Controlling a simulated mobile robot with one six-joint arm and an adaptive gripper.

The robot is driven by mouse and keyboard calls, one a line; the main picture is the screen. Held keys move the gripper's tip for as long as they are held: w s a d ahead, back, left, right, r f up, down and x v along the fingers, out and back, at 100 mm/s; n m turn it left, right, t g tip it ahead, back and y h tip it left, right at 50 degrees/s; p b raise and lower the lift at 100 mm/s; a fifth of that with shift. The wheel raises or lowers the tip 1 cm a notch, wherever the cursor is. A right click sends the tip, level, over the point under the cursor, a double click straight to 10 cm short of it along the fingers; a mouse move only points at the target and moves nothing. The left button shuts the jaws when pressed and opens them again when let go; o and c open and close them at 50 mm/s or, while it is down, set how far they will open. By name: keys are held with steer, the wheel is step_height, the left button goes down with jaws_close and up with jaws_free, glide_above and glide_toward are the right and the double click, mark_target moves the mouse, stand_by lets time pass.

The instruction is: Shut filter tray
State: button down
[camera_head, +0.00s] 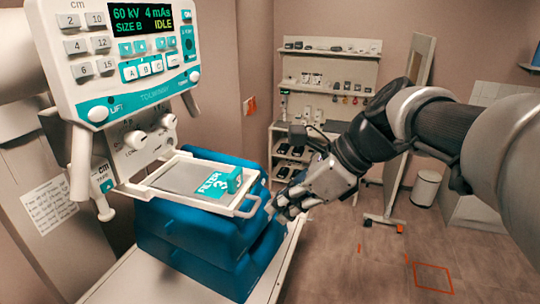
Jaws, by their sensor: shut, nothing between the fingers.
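The filter tray (165,180) is a white frame pulled out from the machine's lower housing, with a grey plate in it. A teal and white filter label (219,182) reading "FILTER 3" shows on the plate. My gripper (274,211) is shut and empty, just to the right of the handle. I cannot tell whether it touches the handle.
The control panel (95,95) with its IDLE display hangs above the tray. Blue blocks (190,240) stand on a white table (120,281) beneath the tray. Shelves (326,75) and a white bin (426,188) stand behind. Open floor lies right.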

steer(key=shift+w+a+f, duration=0.15)
steer(key=shift+w+a, duration=0.1)
steer(key=shift+a, duration=0.4)
